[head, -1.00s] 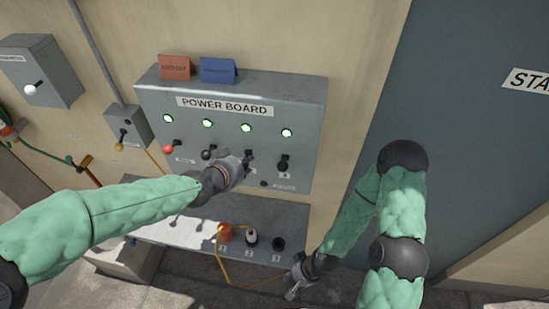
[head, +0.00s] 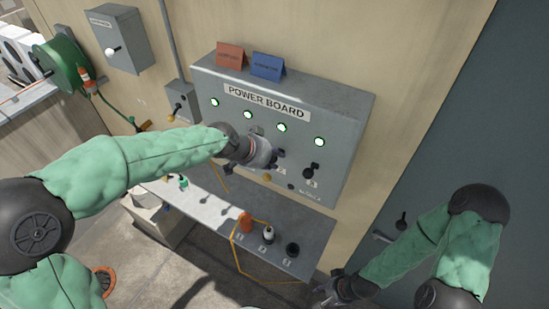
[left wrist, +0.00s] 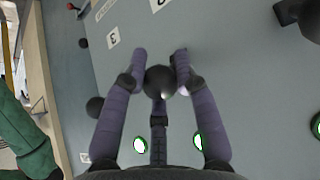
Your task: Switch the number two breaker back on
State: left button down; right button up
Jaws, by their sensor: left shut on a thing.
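The grey power board (head: 345,110) hangs on the wall, with a row of green-rimmed lamps above its breaker levers. My left gripper (head: 274,158) is at the middle of the board, in front of the number two breaker. In the left wrist view its fingers (left wrist: 160,68) are shut on the black ball knob (left wrist: 160,83) of that breaker's lever. The gripper hides most of this lever in the head view.
A red card (head: 230,55) and a blue card (head: 267,66) stand on top of the board. A grey switch box (head: 120,38) is at left, a door (head: 455,130) at right.

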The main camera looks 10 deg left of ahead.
pick_arm(q)
jog(key=shift+w+r, duration=0.15)
jog(key=shift+r, duration=0.1)
jog(key=c, duration=1.2)
grip_release()
jog(key=shift+o, duration=1.3)
jog(key=shift+d+f, duration=0.1)
jog(key=v, duration=1.2)
jog(key=shift+f, duration=0.1)
